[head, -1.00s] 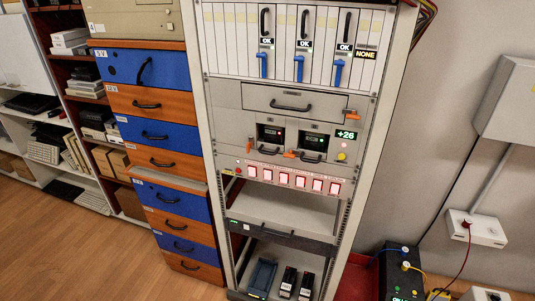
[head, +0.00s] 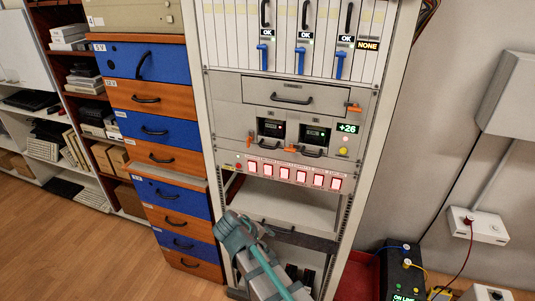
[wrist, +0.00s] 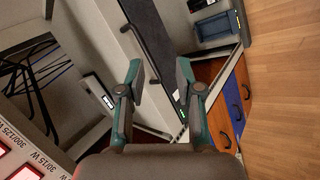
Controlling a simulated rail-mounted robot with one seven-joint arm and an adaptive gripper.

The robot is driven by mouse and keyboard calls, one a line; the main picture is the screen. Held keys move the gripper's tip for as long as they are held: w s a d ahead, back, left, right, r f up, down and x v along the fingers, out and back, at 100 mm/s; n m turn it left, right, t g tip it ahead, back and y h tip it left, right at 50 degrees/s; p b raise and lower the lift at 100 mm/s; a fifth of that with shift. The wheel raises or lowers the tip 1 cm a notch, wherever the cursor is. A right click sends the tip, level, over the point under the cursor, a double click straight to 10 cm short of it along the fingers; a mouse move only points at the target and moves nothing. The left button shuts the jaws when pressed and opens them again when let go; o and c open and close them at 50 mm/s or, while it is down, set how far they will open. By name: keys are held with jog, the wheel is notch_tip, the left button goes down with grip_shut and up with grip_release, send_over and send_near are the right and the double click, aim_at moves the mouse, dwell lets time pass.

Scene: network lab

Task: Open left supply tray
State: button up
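The left supply tray (head: 271,128) is the left unit with a small dark display in the grey rack. It sits flush, with a black handle (head: 266,145) below the display. One orange latch (head: 251,138) stands upright at its left, and another (head: 288,153) lies level at its lower right. My gripper (wrist: 160,93) is open and empty in the wrist view, its fingers apart in front of a dark drawer front. In the head view my grey and teal arm end (head: 240,238) is low at the rack's left side, below the tray and apart from it.
The right supply tray (head: 315,134) is beside it, near a green "+26" display (head: 348,128). Red lit switches (head: 302,175) run below. A dark drawer (head: 300,236) is partly behind my arm. Blue and orange drawers (head: 178,203) stand left. Open shelf space lies below the switches.

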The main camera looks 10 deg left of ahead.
jog(key=w+a+r+n+t, duration=0.1)
jog(key=a+r, duration=0.2)
jog(key=r, duration=0.2)
jog(key=a+r+t, duration=0.2)
jog(key=a+r, duration=0.1)
jog(key=r, duration=0.2)
jog(key=n+t+h, duration=0.1)
jog(key=t+h, duration=0.2)
jog(key=t, duration=0.1)
send_near(268, 147)
jog(key=p+x, duration=0.1)
jog(key=x, duration=0.3)
jog(key=p+x, duration=0.1)
jog(key=x, duration=0.4)
jog(key=shift+w+a, duration=0.1)
jog(key=shift+a, duration=0.15)
jog(key=shift+w+d+f+p, duration=0.3)
jog(key=shift+w+d+p, duration=0.05)
jog(key=shift+w, duration=0.2)
jog(key=shift+c, duration=0.2)
grip_shut()
